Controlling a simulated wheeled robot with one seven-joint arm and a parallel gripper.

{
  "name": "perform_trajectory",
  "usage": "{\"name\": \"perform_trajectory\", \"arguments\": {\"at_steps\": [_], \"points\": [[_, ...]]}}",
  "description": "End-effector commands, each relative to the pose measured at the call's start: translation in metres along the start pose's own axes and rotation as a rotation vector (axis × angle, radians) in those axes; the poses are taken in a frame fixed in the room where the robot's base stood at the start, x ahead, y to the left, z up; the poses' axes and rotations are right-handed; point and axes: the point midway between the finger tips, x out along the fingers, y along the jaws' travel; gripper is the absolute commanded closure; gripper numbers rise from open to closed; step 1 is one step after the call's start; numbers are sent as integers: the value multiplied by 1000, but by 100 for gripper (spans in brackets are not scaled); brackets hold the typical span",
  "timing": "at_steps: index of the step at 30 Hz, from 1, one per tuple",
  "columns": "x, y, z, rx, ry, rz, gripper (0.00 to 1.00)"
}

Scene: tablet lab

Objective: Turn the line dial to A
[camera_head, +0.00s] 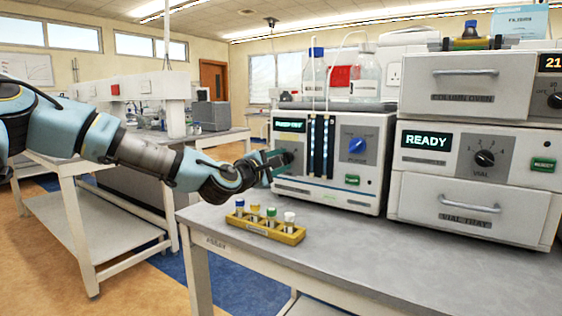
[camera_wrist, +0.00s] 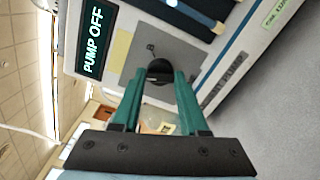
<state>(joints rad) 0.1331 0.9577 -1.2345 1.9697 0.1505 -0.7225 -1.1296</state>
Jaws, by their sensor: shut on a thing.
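My gripper (camera_head: 281,161) reaches the left part of the front panel of a white pump unit (camera_head: 340,203). In the wrist view its green fingers (camera_wrist: 158,80) are shut on a round black dial (camera_wrist: 159,68), which sits on a grey plate. The fingertips hide part of this dial, so its pointer setting cannot be read. A small mark shows on the plate beside it. The unit's display (camera_wrist: 94,40) reads PUMP OFF. A blue dial (camera_head: 357,146) is on the right of the same panel, apart from my gripper.
A yellow rack (camera_head: 262,229) with several capped vials stands on the bench in front of the pump unit. A stacked instrument with a READY display (camera_head: 427,141) and a black vial dial (camera_head: 484,158) stands at right. Bottles (camera_head: 314,78) stand on top.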

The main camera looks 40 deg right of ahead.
Motion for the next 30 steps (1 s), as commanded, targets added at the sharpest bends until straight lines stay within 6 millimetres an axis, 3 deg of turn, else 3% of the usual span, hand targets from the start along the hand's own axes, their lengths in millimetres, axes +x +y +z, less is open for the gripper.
{"name": "perform_trajectory", "arguments": {"at_steps": [15, 30], "points": [[0, -1, -1, -379, 1, -1, 100], [0, -1, -1, -470, 1, -1, 100]]}}
